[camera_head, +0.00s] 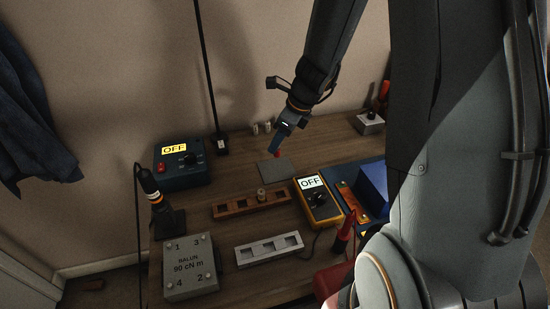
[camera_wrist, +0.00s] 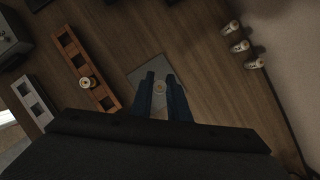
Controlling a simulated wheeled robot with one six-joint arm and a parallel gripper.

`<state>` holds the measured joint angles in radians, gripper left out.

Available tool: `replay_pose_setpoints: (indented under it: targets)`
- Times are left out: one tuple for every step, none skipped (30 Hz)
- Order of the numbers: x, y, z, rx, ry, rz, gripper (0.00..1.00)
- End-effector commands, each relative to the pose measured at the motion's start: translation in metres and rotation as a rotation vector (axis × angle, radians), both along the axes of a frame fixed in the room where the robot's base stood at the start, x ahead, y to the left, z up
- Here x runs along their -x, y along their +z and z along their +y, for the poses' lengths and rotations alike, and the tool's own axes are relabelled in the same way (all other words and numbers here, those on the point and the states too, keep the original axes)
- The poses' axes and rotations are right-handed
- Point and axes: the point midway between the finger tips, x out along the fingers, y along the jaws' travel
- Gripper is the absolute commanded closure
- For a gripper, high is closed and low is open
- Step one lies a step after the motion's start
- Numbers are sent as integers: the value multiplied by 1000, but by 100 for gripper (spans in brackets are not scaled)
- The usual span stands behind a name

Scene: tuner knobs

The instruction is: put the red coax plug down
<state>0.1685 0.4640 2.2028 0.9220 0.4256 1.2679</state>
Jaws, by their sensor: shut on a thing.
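The red coax plug (camera_head: 277,153) is at the tip of my gripper (camera_head: 279,146) in the head view, mostly hidden by the blue fingers. My gripper is shut on it and points down over a small grey pad (camera_head: 275,171). The plug is over the pad's far edge in that view; I cannot tell whether it touches the pad.
A brown wooden rack (camera_head: 240,207) holding one metal fitting (camera_head: 261,194) stands in front of the pad. A yellow meter reading OFF (camera_head: 318,201) is at right front and a blue box reading OFF (camera_head: 183,169) at left. Several small pale cylinders (camera_wrist: 237,46) stand behind.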

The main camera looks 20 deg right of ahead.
Motion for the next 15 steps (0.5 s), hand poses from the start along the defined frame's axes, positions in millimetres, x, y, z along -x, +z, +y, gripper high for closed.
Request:
replay_pose_setpoints:
  targets:
    - [1, -10, 0, -1, -1, 4, 100]
    - [0, -13, 0, -1, -2, 3, 100]
    - [0, -16, 0, 0, -1, 2, 100]
    - [0, -18, 0, 0, -1, 2, 100]
    - [0, -20, 0, -1, -1, 1, 100]
    - [0, -24, 0, 0, 0, 1, 100]
    - [0, -27, 1, 0, 1, 2, 100]
    - [0, -31, 1, -1, 0, 2, 100]
    - [1, -37, 1, -1, 0, 4, 100]
    - [1, -42, 1, -1, 0, 3, 100]
    - [1, -46, 1, -2, 1, 4, 100]
    - [0, -50, 1, -1, 1, 3, 100]
    - [0, -53, 1, 0, 2, 2, 100]
    - [0, -56, 2, 0, 2, 2, 100]
    - [0, -58, 2, 0, 3, 1, 100]
